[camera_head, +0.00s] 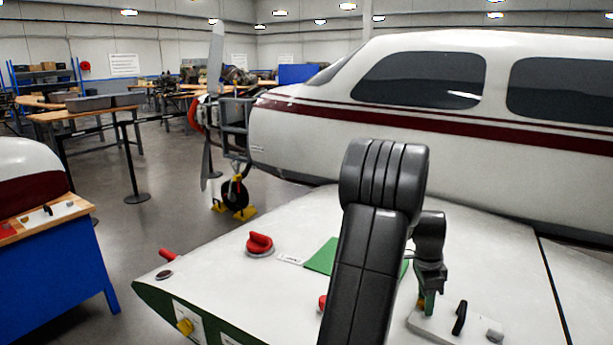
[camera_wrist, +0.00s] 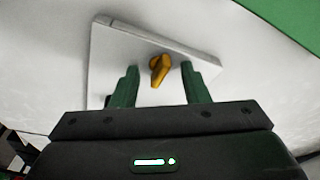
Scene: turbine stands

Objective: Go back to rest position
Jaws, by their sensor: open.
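My arm reaches over the white aircraft wing (camera_head: 215,285) in the head view, with my gripper (camera_head: 428,302) low over a small white plate (camera_head: 440,325). In the wrist view my gripper (camera_wrist: 159,75) has its two green fingers spread apart. A yellow knob (camera_wrist: 160,65) on the white plate (camera_wrist: 105,50) appears between the fingertips, with a gap on each side. In the head view only a bit of yellow shows beside the fingers, and my arm hides part of the wing behind it.
The plate also bears a black handle (camera_head: 460,318) and a grey knob (camera_head: 495,336). On the wing are a red knob (camera_head: 260,244) and a green sheet (camera_head: 322,257). The fuselage (camera_head: 300,135) stands behind. A blue bench (camera_head: 55,285) is at left, with open floor between.

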